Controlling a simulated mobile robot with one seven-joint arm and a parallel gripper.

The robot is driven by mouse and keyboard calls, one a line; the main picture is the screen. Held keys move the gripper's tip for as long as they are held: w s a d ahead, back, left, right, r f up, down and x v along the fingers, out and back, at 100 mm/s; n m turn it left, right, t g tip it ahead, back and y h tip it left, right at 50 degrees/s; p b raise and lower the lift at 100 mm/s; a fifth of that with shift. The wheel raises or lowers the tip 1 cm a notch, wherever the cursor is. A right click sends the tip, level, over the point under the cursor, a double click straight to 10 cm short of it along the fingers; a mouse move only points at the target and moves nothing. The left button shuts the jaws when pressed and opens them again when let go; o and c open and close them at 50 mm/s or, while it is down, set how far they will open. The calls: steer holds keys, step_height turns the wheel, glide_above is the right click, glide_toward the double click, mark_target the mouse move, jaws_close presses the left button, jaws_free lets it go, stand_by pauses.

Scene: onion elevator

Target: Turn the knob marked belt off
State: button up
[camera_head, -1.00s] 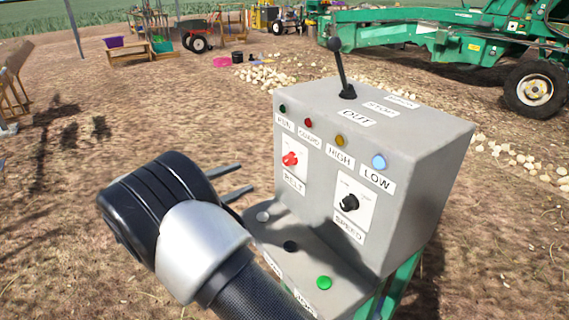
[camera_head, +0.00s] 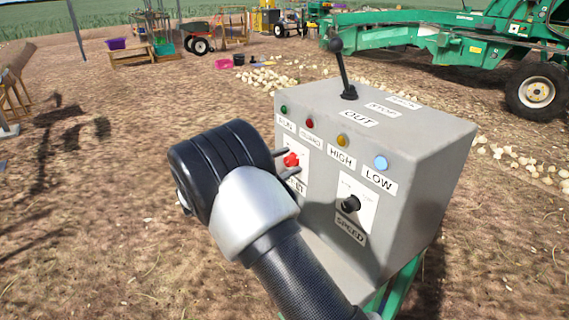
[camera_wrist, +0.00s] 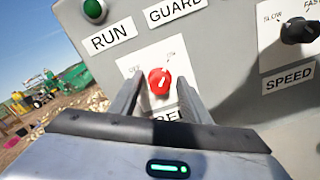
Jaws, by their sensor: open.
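The red belt knob (camera_head: 291,159) sits on a white plate on the front of a grey control box (camera_head: 424,195). In the wrist view the red knob (camera_wrist: 159,81) shows between my two fingertips, with a white mark on its face and the belt label below it partly hidden. My gripper (camera_head: 289,162) is open, with one finger on each side of the knob. I cannot tell whether the fingers touch it.
A black speed knob (camera_head: 351,204) is to the right on the same face. Lamps line the top of that face, and a black lever (camera_head: 342,70) stands on top. Green machinery (camera_head: 420,36) stands behind.

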steer(key=c, duration=1)
steer(key=shift+c, duration=0.2)
